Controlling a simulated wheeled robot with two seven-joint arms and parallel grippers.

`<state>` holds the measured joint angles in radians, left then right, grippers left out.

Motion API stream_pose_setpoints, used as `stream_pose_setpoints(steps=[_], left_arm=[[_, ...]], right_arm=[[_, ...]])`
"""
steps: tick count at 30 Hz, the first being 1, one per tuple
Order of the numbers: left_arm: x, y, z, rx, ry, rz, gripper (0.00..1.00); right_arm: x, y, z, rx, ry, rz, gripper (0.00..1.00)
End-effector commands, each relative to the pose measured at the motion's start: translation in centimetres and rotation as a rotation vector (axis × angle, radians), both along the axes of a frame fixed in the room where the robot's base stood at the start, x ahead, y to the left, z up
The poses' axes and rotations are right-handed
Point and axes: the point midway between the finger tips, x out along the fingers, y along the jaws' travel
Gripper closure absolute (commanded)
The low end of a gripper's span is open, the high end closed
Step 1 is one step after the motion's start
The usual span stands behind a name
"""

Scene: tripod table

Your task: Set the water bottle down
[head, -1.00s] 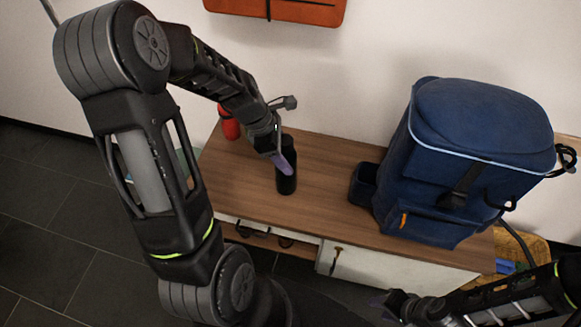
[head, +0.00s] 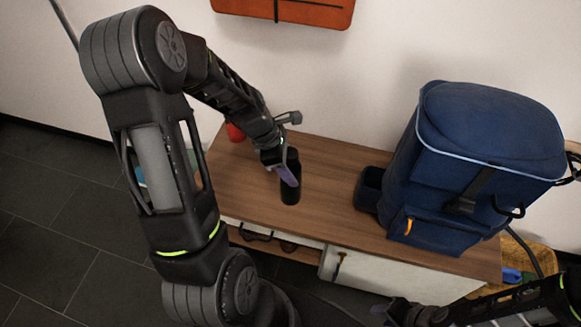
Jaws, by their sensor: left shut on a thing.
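The water bottle (head: 291,194) is a black, upright cylinder over the left half of the wooden bench top (head: 330,190). My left gripper (head: 287,177) is shut on it from the upper left, with a purple finger against its side. The gripper hides part of the bottle's upper body. The bottle's base looks at or very near the bench surface; I cannot tell whether it touches. My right gripper (head: 385,309) is low at the bottom right, in front of the bench and away from the bottle. Its jaw state is unclear.
A blue backpack (head: 475,165) fills the bench's right side, with a dark open container (head: 369,187) beside it. A red object (head: 235,132) stands behind my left arm. Bare wood lies between bottle and container. Glasses (head: 257,236) lie on the shelf below.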

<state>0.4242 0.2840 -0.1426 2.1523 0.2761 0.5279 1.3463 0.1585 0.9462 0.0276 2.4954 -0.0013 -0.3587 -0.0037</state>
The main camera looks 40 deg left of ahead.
Motion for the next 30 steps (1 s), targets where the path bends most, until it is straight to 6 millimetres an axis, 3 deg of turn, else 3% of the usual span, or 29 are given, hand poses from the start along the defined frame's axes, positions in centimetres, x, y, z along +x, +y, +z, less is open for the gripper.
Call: stream_pose_setpoints(steps=[2,3,9,22,30], left_arm=[[0.0,0.0,-0.3,0.001,-0.001,0.000,1.00],[0.0,0.0,-0.3,0.000,0.000,0.000,0.45],[0.0,0.0,-0.2,-0.001,0.001,0.000,0.29],[0.0,0.1,0.5,0.001,-0.002,0.001,0.26],[-0.9,1.5,4.7,0.001,-0.004,0.002,0.26]], right_arm=[[0.0,0.0,-0.2,0.000,0.000,0.000,0.64],[0.0,0.0,-0.1,0.000,0.000,0.000,0.64],[0.0,0.0,-0.1,0.000,0.000,0.000,0.64],[0.0,0.0,0.2,0.000,0.000,0.000,0.64],[0.0,0.0,1.6,0.000,0.000,0.000,0.64]])
